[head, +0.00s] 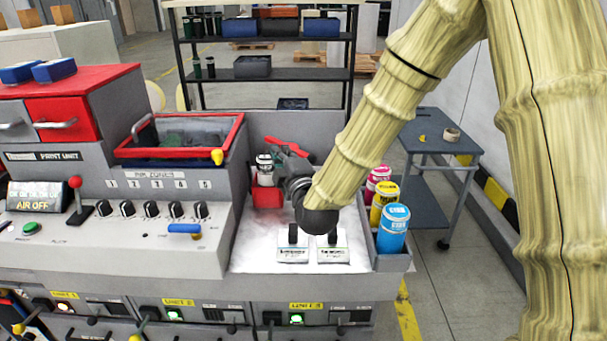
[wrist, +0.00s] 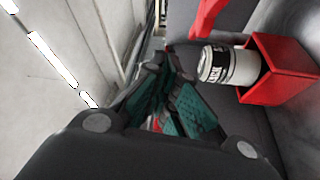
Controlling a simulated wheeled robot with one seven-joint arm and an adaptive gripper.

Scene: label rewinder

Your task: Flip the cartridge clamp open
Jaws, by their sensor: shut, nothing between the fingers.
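The cartridge (head: 265,163) is white with a black label and stands in a red holder (head: 267,196) at the back of the white work area. The red clamp (head: 284,144) lies at the cartridge's top and reaches right. In the wrist view the cartridge (wrist: 224,64), the red holder (wrist: 282,68) and part of the clamp (wrist: 207,17) are at the upper right. My gripper (head: 293,162) is just right of the cartridge, partly hidden by my arm. Its teal-padded fingers (wrist: 174,104) are shut and empty, apart from the cartridge. Contact with the clamp cannot be told.
Magenta, yellow and blue ink bottles (head: 393,229) stand in a rack at the right. A red-rimmed tray (head: 180,140) is to the left. Two labelled white blocks (head: 293,254) lie in front of my gripper. A grey side table (head: 440,147) stands behind right.

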